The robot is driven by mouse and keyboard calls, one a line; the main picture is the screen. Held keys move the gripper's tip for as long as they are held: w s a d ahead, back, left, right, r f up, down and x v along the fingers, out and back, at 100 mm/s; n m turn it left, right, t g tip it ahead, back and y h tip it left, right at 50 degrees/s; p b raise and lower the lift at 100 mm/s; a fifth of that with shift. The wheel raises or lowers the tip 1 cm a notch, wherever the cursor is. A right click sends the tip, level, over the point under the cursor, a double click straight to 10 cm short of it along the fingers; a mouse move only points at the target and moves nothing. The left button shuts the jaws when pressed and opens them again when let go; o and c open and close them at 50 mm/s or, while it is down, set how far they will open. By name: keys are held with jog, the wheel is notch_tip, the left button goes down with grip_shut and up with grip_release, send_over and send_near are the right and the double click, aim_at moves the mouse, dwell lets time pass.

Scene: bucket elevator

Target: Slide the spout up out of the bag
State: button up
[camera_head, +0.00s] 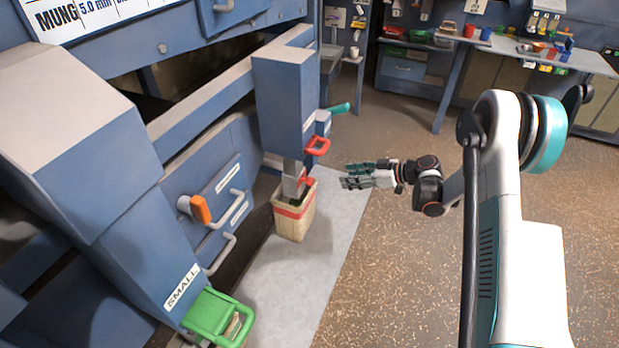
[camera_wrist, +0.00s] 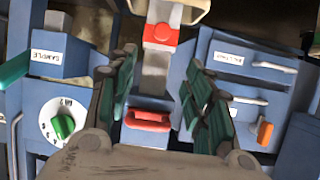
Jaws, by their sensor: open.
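The grey metal spout (camera_head: 291,179) hangs below a blue chute (camera_head: 287,95), its lower end inside the open bag (camera_head: 294,216). The bag is tan with a red band and stands on the floor. A red tab (camera_head: 305,184) sits on the spout near the bag's mouth. My gripper (camera_head: 352,176) is open and empty, to the right of the spout and apart from it. In the wrist view the spout (camera_wrist: 156,72) and red tab (camera_wrist: 160,34) show between my spread fingers (camera_wrist: 160,65), with the bag (camera_wrist: 178,10) at the top edge.
A red handle (camera_head: 318,146) sticks out of the chute above the spout. A green gate handle (camera_head: 219,317) is on the SMALL chute, and an orange-gripped lever (camera_head: 200,209) is on the panel. A teal handle (camera_head: 339,108) lies behind. The floor to the right is clear.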

aim_at(312, 181)
jog(key=shift+n, duration=0.3)
jog(key=b+x, duration=0.1)
jog(key=x, duration=0.4)
jog(key=b+x, duration=0.2)
jog(key=x, duration=0.3)
jog(key=f+b+x, duration=0.1)
jog(key=x, duration=0.4)
jog(key=shift+f, duration=0.2)
